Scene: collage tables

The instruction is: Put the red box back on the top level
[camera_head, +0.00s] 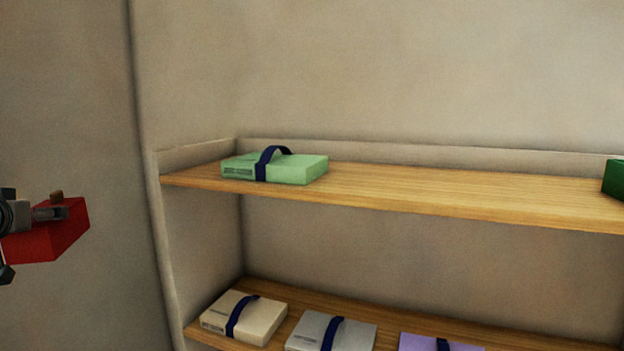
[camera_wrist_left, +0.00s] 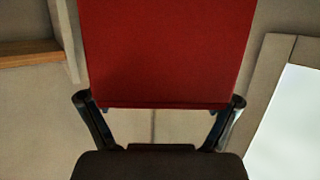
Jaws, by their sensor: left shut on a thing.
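The red box (camera_head: 50,240) is at the far left of the head view, in the air left of the shelf unit. My left gripper (camera_head: 62,208) is shut on it. In the left wrist view the red box (camera_wrist_left: 168,50) fills the upper middle, between the two fingers of the gripper (camera_wrist_left: 160,105). The top level (camera_head: 420,190) is a wooden board, higher than the lower one. It carries a light green box with a dark blue strap (camera_head: 300,170) near its left end. My right gripper is not in view.
A dark green box (camera_head: 613,180) stands at the right edge of the top level. The board between the two green boxes is clear. The lower level holds a beige box (camera_head: 245,315), a grey box (camera_head: 350,335) and a purple box (camera_head: 415,342). A side panel (camera_head: 165,240) bounds the shelf's left.

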